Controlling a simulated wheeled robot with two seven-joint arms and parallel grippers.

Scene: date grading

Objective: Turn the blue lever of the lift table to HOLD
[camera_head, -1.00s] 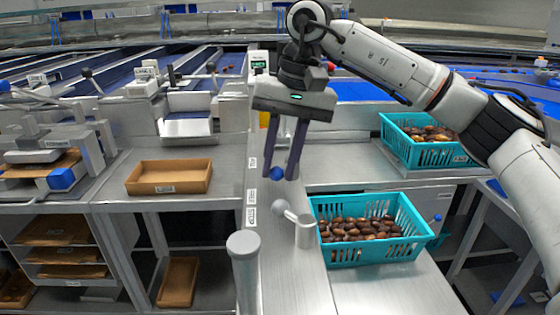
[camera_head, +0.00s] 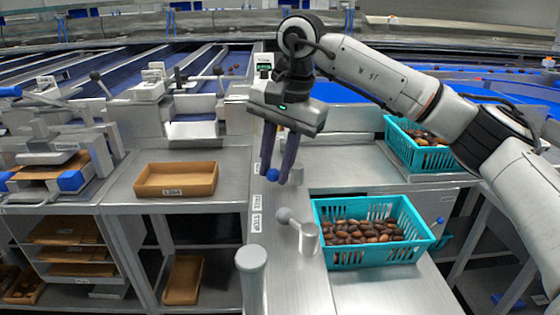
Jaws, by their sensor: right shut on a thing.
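The lever's shaft is hidden or too small to make out. Small white labels (camera_head: 257,224) sit on the strip just in front, but their words are too small to read. My left gripper is not in view.
A grey ball-ended lever on a post (camera_head: 308,238) stands close in front. A teal crate of dates (camera_head: 372,262) is to its right, another teal crate (camera_head: 425,160) farther back. A brown tray (camera_head: 176,190) lies on the left table. A grey round-topped post (camera_head: 251,258) stands nearest.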

